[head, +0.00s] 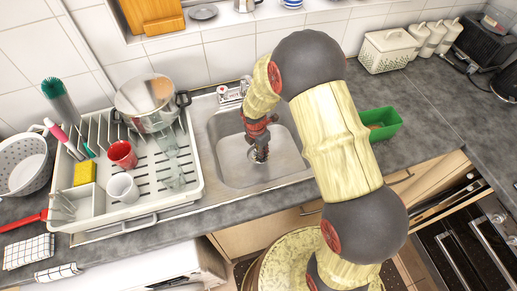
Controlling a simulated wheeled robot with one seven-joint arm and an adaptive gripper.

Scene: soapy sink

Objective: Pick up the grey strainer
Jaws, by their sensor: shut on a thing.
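My gripper (261,150) reaches down into the metal sink basin (228,170), its fingertips low near the drain area. It is closed on a small grey round metal piece, the grey strainer (253,154), which is mostly hidden by the fingers. I cannot tell whether the strainer touches the basin floor. A larger pale grey colander (40,172) with holes stands at the far left of the counter, well away from my gripper.
A white dish rack (140,206) left of the sink holds a steel pot (146,112), a red mug (122,154), a white mug (122,188) and glasses. A green container (381,122) stands right of the sink. The right counter has free room.

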